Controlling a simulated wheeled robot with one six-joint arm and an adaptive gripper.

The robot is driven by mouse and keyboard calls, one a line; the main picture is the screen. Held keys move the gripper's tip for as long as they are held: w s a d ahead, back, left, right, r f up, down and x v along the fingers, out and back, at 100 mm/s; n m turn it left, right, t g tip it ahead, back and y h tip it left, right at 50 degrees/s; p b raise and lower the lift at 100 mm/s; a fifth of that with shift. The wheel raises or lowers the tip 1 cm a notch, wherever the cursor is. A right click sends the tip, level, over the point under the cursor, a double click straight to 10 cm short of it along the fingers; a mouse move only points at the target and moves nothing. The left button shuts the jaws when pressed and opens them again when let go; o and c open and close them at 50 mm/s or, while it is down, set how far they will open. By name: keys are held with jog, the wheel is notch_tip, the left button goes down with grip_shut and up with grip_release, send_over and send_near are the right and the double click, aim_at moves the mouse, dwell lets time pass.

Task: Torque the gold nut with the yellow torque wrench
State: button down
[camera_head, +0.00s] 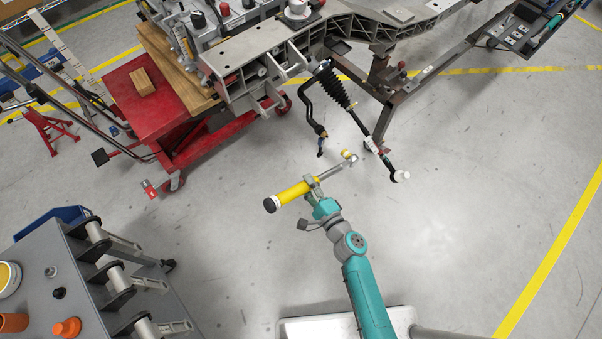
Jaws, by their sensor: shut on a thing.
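The yellow torque wrench (291,197) has a yellow grip with a dark end cap at the left and a silver shaft reaching up and right. My gripper (314,187) is shut on it near where the grip meets the shaft, and holds it above the floor. The wrench's head is close to the steering rod (363,126), just left of its lower part; I cannot tell if they touch. A small yellow piece (346,154) shows at the head; I cannot tell whether it is part of the wrench or the gold nut. I cannot make out the gold nut for certain.
The grey chassis frame (349,26) stands at the top, with a black curved bar (305,100) hanging left of the rod. A red cart (150,115) is at the upper left. A grey tool bench (80,295) stands lower left. Floor at right is clear.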

jog(key=a+x, duration=0.1)
jog(key=x, duration=0.6)
jog(key=shift+s+r, duration=0.3)
jog(key=shift+r, duration=0.1)
dwell(0.3)
jog(key=shift+s+d, duration=0.15)
jog(key=shift+s, duration=0.1)
dwell(0.8)
jog(key=shift+a+x, duration=0.2)
jog(key=shift+x, duration=1.05)
dwell(0.6)
jog(key=shift+s+r+y, duration=0.1)
jog(key=shift+r+y, duration=0.1)
jog(key=shift+y, duration=0.1)
jog(key=shift+d+r, duration=0.1)
jog(key=shift+r, duration=0.2)
jog(key=shift+w+d+r+m, duration=0.25)
jog(key=shift+w+r+m, duration=0.05)
jog(key=shift+r, duration=0.35)
jog(key=shift+w+d+r, duration=0.15)
jog(key=shift+r, duration=0.15)
jog(key=shift+w+d+r+m, duration=0.15)
jog(key=shift+r+m, duration=0.1)
jog(key=shift+m, duration=0.15)
dwell(0.4)
